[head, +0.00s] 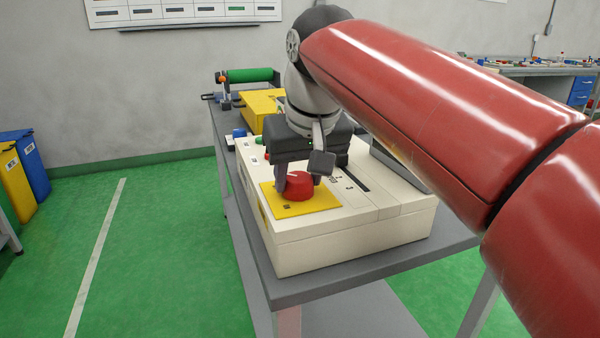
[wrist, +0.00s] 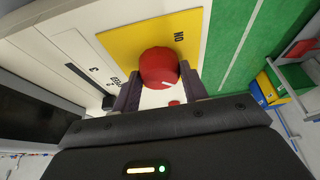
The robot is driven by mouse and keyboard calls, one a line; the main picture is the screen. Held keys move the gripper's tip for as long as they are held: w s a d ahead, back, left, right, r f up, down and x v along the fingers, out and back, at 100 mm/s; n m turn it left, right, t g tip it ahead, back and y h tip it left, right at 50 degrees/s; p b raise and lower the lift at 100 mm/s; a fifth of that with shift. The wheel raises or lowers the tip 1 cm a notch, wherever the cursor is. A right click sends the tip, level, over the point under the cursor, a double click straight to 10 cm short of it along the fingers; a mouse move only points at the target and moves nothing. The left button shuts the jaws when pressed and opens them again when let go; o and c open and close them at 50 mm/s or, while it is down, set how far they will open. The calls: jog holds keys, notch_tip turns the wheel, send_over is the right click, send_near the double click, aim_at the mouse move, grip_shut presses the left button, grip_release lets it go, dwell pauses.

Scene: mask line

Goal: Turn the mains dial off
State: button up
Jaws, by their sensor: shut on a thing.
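The mains dial (head: 299,188) is a round red knob on a yellow plate (head: 322,204) at the near end of a cream machine box. My gripper (head: 298,181) reaches down over it and is shut on it, one finger on each side. The wrist view also shows the red dial (wrist: 157,65) between the two dark fingers. A short white mark shows on the dial's edge on the gripper's side.
The cream box (head: 345,248) stands on a grey bench (head: 300,291). A slot with numbers lies beside the dial. Green and red buttons, a yellow unit (head: 259,108) and a green roller (head: 250,75) are further back. Green floor (head: 165,260) is open at left.

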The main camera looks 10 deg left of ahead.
dwell(0.5)
jog(key=o, duration=1)
jog(key=v, duration=0.7)
jog(key=shift+r, duration=0.4)
jog(key=shift+s, duration=0.15)
